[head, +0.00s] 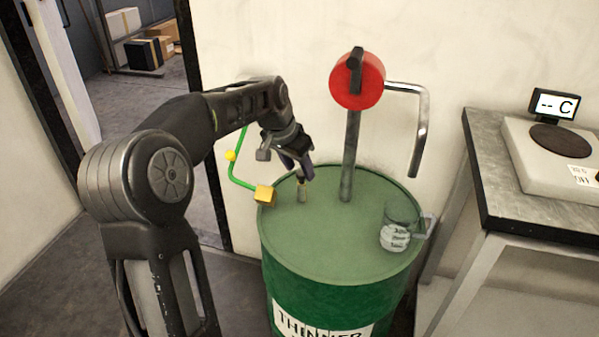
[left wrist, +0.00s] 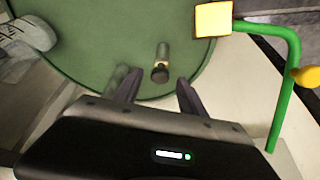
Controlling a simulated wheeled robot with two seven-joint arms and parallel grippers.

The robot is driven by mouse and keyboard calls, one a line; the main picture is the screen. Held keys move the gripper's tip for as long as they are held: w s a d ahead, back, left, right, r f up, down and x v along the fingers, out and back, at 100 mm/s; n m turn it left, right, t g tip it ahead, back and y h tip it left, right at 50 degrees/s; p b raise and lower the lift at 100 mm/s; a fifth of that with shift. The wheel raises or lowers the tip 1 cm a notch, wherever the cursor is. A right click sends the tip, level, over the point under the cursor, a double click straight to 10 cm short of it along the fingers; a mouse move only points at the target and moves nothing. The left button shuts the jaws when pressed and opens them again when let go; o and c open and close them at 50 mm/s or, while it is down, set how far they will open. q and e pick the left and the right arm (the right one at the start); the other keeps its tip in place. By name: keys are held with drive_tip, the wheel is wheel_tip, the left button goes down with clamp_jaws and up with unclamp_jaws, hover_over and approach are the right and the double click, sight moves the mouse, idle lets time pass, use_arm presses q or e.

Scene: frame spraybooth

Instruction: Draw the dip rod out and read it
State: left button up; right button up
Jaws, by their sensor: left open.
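A green drum (head: 330,265) labelled THINNER stands in front of the wall. My left gripper (head: 301,172) is open right above the rod's top. The rod's lower part is hidden inside the drum. My right gripper is not in view.
A red hand pump (head: 357,80) with a bent metal spout rises from the lid. A clear measuring jug (head: 400,228) stands at the lid's right. A green wire with a yellow block (head: 265,196) is at the left rim. A bench (head: 520,215) with a scale (head: 555,165) stands right.

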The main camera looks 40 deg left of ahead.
use_arm(q)
drive_tip(key=shift+w+f, duration=0.2)
drive_tip(key=shift+f, duration=0.35)
clamp_jaws()
idle(1.1)
